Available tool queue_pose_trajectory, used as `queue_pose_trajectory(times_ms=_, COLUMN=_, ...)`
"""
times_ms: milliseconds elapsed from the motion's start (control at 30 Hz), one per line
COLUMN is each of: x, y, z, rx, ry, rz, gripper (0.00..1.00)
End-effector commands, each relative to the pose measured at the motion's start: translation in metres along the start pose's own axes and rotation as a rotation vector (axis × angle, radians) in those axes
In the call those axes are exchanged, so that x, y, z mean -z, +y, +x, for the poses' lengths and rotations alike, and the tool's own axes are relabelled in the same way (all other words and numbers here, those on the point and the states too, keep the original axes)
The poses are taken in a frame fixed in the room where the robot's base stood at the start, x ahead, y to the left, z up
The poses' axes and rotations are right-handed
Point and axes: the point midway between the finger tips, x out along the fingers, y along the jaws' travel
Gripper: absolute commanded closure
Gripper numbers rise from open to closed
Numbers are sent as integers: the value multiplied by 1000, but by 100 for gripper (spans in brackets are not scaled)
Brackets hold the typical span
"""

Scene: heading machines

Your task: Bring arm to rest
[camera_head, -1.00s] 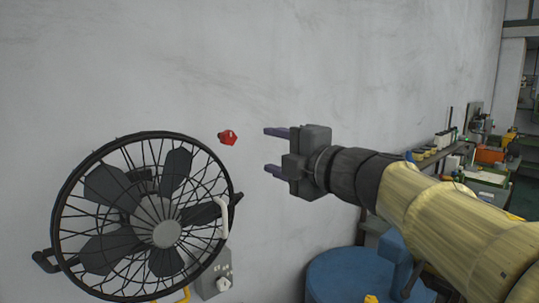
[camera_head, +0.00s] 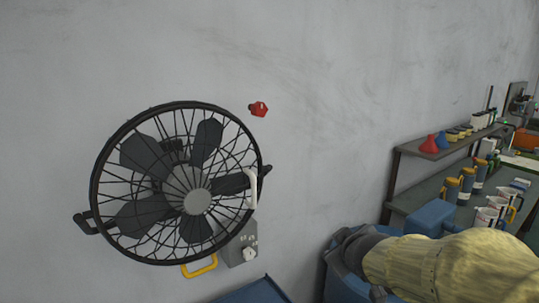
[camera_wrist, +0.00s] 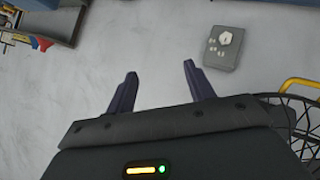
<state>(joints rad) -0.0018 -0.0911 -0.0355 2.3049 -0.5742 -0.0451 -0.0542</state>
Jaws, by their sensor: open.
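My gripper (camera_wrist: 159,88) shows in the wrist view with its two dark fingers apart and nothing between them. Beyond the fingertips is the pale grey wall, with a grey control box (camera_wrist: 224,47) carrying a white knob to the right. In the head view my yellow-sleeved arm is at the lower right, bent low. The gripper fingers cannot be made out there.
A black caged fan (camera_head: 197,201) is at the left before the wall, with the control box (camera_head: 239,251) below it. A red knob (camera_head: 258,109) is on the wall. A workbench (camera_head: 420,196) with bottles and a shelf (camera_head: 430,153) stands at the right.

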Motion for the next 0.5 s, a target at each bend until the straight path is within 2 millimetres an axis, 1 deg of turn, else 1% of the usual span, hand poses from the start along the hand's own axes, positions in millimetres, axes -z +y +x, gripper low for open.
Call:
queue_pose_trajectory(times_ms=33, x=-29, y=-16, z=5, rx=33, ry=-93, rz=77, gripper=47)
queue_pose_trajectory(times_ms=67, x=-45, y=-26, z=6, rx=50, ry=-147, rz=125, gripper=47)
queue_pose_trajectory(times_ms=100, x=-66, y=-39, z=6, rx=74, ry=-220, rz=187, gripper=47)
queue_pose_trajectory(times_ms=167, x=-96, y=-60, z=2, rx=109, ry=-331, rz=278, gripper=47)
queue_pose_trajectory(times_ms=200, x=-115, y=-75, z=-2, rx=132, ry=-406, rz=337, gripper=47)
queue_pose_trajectory(times_ms=300, x=-152, y=-108, z=-15, rx=182, ry=-568, rz=463, gripper=47)
queue_pose_trajectory(times_ms=400, x=-174, y=-130, z=-28, rx=213, ry=-674, rz=546, gripper=47)
queue_pose_trajectory(times_ms=500, x=-181, y=-138, z=-33, rx=225, ry=-715, rz=579, gripper=47)
